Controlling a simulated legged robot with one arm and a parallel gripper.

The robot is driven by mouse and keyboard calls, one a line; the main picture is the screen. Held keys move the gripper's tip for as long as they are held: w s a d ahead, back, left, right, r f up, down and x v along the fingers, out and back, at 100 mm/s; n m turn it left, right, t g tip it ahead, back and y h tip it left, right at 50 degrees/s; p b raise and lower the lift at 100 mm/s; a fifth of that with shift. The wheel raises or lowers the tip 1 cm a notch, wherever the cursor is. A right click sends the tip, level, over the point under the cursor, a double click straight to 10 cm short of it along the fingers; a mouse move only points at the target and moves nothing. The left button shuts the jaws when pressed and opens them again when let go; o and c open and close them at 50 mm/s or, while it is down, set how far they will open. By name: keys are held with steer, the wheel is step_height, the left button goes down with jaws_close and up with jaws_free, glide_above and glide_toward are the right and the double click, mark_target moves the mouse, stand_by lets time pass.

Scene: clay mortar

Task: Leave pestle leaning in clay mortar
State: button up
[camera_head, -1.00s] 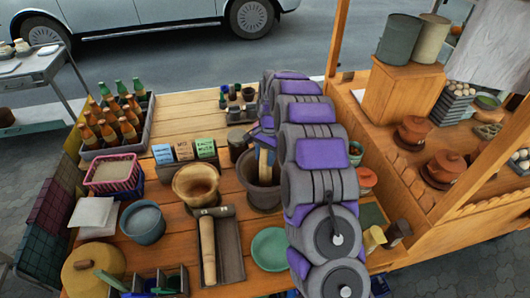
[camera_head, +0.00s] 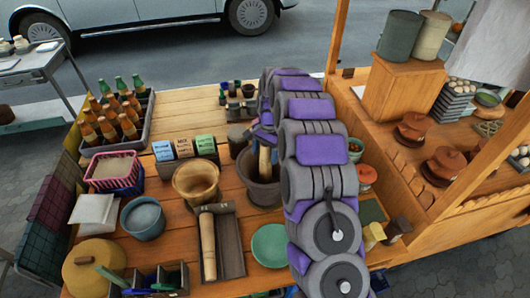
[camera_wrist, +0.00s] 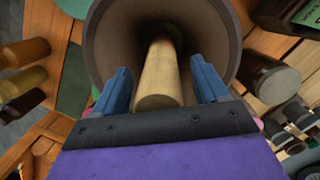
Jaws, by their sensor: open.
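The dark clay mortar (camera_head: 262,196) stands on the wooden table; in the wrist view its wide mouth (camera_wrist: 102,40) faces me. A pale wooden pestle (camera_head: 264,162) stands in it, its lower end down in the dark bowl. In the wrist view the pestle's near end (camera_wrist: 157,88) lies between my two blue fingers. My gripper (camera_wrist: 159,72) is open, with a visible gap to the pestle on each side. In the head view my gripper (camera_head: 264,134) is above the mortar, partly hidden by my arm. Where the pestle touches the mortar inside is too dark to tell.
A lighter mortar (camera_head: 195,184) stands close left of the clay one. A second pestle (camera_head: 207,246) lies in a dark tray (camera_head: 231,252) in front. A green plate (camera_head: 270,246) is near my arm.

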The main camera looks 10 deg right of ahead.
step_height(320, 180, up, 16)
steer(key=w+d+p, duration=0.2)
steer(key=s+a+r+n, duration=0.25)
steer(key=s+r, duration=0.25)
steer(key=s, duration=0.4)
steer(key=s+f+n+b, duration=0.1)
steer(key=s+f+n, duration=0.2)
steer(key=s, duration=1.6)
steer(key=s+f+n+h+b, duration=0.1)
steer(key=s+f+n+b, duration=0.1)
steer(key=s, duration=1.8)
steer(key=shift+d+f+n+g, duration=0.3)
steer(key=shift+f+n, duration=0.25)
steer(key=shift+n, duration=0.5)
